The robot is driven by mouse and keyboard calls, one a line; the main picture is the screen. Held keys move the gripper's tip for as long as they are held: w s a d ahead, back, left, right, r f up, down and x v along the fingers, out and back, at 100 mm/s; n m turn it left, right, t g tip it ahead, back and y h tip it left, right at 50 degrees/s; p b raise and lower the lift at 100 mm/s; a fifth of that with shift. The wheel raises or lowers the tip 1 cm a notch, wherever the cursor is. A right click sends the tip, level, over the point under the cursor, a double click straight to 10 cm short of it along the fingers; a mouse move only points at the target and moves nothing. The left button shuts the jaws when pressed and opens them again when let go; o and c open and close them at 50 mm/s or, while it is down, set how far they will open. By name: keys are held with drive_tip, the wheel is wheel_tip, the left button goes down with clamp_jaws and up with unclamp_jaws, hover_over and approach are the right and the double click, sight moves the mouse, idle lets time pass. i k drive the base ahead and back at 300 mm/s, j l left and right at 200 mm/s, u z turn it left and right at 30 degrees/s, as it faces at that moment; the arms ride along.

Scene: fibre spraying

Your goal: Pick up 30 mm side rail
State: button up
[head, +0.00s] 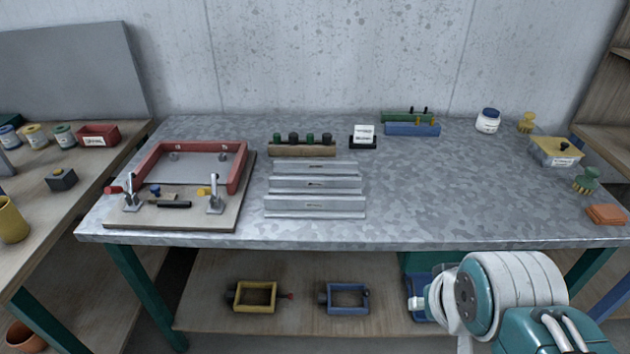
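Several grey metal rails lie one behind another on the metal-topped table, left of centre. The three I make out are a back rail (340,167), a middle rail (345,185) and a front rail (345,206). The front one looks the tallest and longest. Each has a small dark mark at its middle, too small to read, so I cannot tell which is the 30 mm side rail. Part of my arm shows at the bottom right, in front of the table. My gripper is not in view.
Left of the rails, a board (225,222) carries a red frame (237,175) with toggle clamps. A wooden block (303,151) with dark-topped pegs stands behind the rails. The table (450,205) is clear to their right. Yellow (238,299) and blue (333,300) frames lie on the lower shelf.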

sight(331, 168)
drive_tip(key=i+j, duration=0.4)
drive_tip(key=i, duration=0.15)
drive_tip(key=i+j, duration=0.45)
drive_tip(key=i, duration=0.1)
